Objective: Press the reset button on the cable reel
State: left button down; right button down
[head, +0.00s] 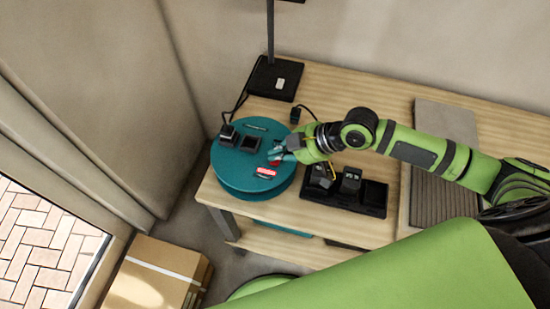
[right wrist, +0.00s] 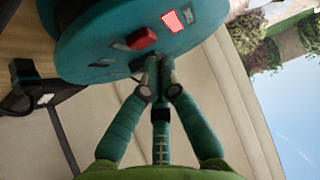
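The cable reel (head: 232,180) is a round teal drum lying on the left end of the wooden table. Its top carries dark sockets, a red button (right wrist: 142,38) and a bright red patch with pale marks (head: 265,171), which also shows in the right wrist view (right wrist: 172,20). Which red part is the reset button I cannot read. My right gripper (head: 275,155) is over the reel's right side. In the right wrist view its fingertips (right wrist: 157,62) are together, with nothing seen between them, close to the red button. Contact cannot be told. My left gripper is not in view.
A black tray (head: 374,198) with dark blocks stands right of the reel on the table (head: 318,222). A black stand base (head: 262,79) is behind the reel, with a cable nearby. A grey ribbed board (head: 445,195) lies further right. A cardboard box (head: 165,262) is on the floor.

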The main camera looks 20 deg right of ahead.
aim_at(278, 162)
jog(key=shift+f, duration=0.1)
dwell(0.3)
jog(key=shift+f, duration=0.35)
jog(key=shift+f+b, duration=0.4)
jog(key=shift+f, duration=0.15)
dwell(0.5)
dwell(0.4)
jog(key=shift+r+p, duration=0.95)
jog(key=shift+p, duration=0.05)
notch_tip(278, 162, up, 5)
jog(key=p, duration=0.5)
jog(key=shift+r, duration=0.1)
